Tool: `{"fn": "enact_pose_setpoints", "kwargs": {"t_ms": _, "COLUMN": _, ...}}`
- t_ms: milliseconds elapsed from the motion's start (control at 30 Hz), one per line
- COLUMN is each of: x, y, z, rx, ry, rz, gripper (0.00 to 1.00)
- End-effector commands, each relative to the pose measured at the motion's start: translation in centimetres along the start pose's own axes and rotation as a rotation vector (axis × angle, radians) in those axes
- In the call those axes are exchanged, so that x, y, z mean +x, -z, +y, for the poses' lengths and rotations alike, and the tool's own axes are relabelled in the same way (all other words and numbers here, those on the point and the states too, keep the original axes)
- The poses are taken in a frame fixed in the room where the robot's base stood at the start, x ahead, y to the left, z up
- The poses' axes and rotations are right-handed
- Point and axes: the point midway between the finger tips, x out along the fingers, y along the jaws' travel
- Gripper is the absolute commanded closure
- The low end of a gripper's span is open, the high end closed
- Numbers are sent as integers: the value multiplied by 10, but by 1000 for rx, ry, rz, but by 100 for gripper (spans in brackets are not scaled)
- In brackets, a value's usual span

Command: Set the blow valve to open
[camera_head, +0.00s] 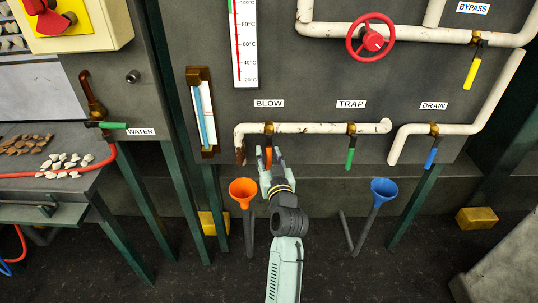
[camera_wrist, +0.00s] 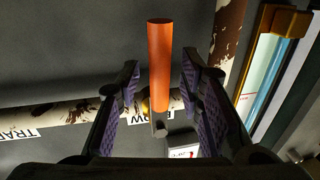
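The blow valve (camera_head: 268,128) sits on a white pipe under the BLOW label (camera_head: 269,103). Its orange handle (camera_head: 268,155) hangs straight down, crosswise to the pipe. My gripper (camera_head: 270,160) is at the handle from below, with its fingers apart. In the wrist view, the orange handle (camera_wrist: 159,65) stands between the two open fingers of my gripper (camera_wrist: 160,85), with gaps visible on both sides. The labels appear upside down there, and the valve body is partly hidden behind the handle.
To the right on the same pipe is the trap valve with a green handle (camera_head: 349,158). The drain valve has a blue handle (camera_head: 431,158). An orange funnel (camera_head: 243,190) and a blue funnel (camera_head: 383,190) stand below. A sight glass (camera_head: 203,115) is left of the pipe.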

Motion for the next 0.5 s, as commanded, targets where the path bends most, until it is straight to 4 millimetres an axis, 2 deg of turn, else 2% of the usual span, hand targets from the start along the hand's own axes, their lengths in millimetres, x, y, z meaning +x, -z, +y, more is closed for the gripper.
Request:
{"fn": "enact_pose_setpoints", "kwargs": {"t_ms": 67, "x": 0, "y": 0, "z": 0, "rx": 0, "ry": 0, "rz": 0, "gripper": 66}}
{"fn": "enact_pose_setpoints", "kwargs": {"t_ms": 500, "x": 0, "y": 0, "z": 0, "rx": 0, "ry": 0, "rz": 0, "gripper": 95}}
